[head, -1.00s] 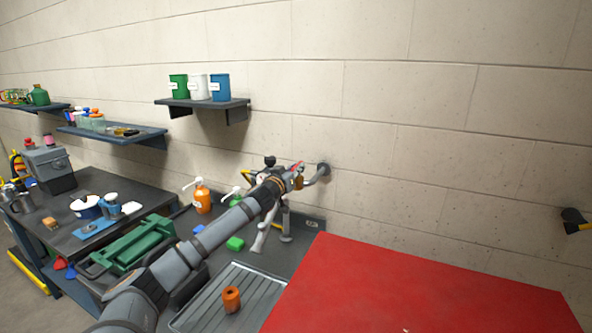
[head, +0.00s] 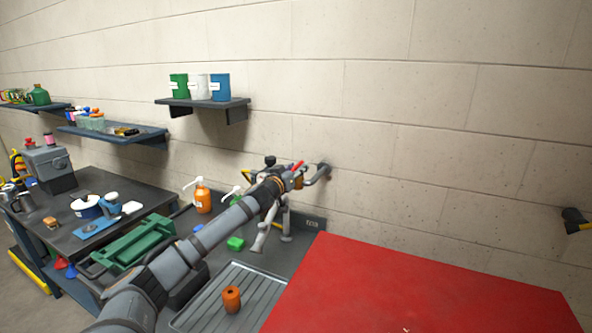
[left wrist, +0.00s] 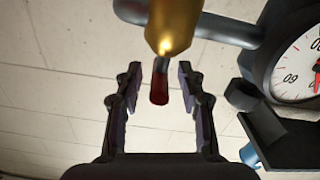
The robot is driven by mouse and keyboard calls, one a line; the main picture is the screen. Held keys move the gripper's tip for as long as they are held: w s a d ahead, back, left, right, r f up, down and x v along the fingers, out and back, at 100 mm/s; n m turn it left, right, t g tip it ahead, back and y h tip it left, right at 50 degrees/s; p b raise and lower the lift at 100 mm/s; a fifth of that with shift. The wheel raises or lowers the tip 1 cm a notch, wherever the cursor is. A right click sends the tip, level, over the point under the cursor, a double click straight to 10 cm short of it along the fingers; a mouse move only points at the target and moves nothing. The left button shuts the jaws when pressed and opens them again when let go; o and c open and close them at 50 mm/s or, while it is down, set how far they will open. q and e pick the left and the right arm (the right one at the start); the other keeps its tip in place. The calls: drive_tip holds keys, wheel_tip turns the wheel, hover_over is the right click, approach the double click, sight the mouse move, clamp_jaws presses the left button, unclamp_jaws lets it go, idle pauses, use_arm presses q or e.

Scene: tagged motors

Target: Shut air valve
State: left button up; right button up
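The air valve has a red lever (head: 297,166) and a small brass body (head: 299,182), on a grey pipe by the wall. In the left wrist view the brass body (left wrist: 173,25) is at the top and the red lever (left wrist: 159,92) points down between my fingers. My left gripper (left wrist: 160,75) is open around the lever, with a visible gap on both sides. In the head view my left gripper (head: 288,182) is at the valve and partly hides it. My right gripper is not in view.
A round gauge (left wrist: 300,62) sits close to the right of my fingers. A red surface (head: 420,295) fills the front right. The bench carries an orange bottle (head: 203,199), a green tray (head: 140,245) and a ribbed tray (head: 262,290) with an orange part (head: 231,299).

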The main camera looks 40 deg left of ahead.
use_arm(q)
wheel_tip(320, 180, up, 10)
drive_tip(key=shift+f, duration=0.1)
idle(0.6)
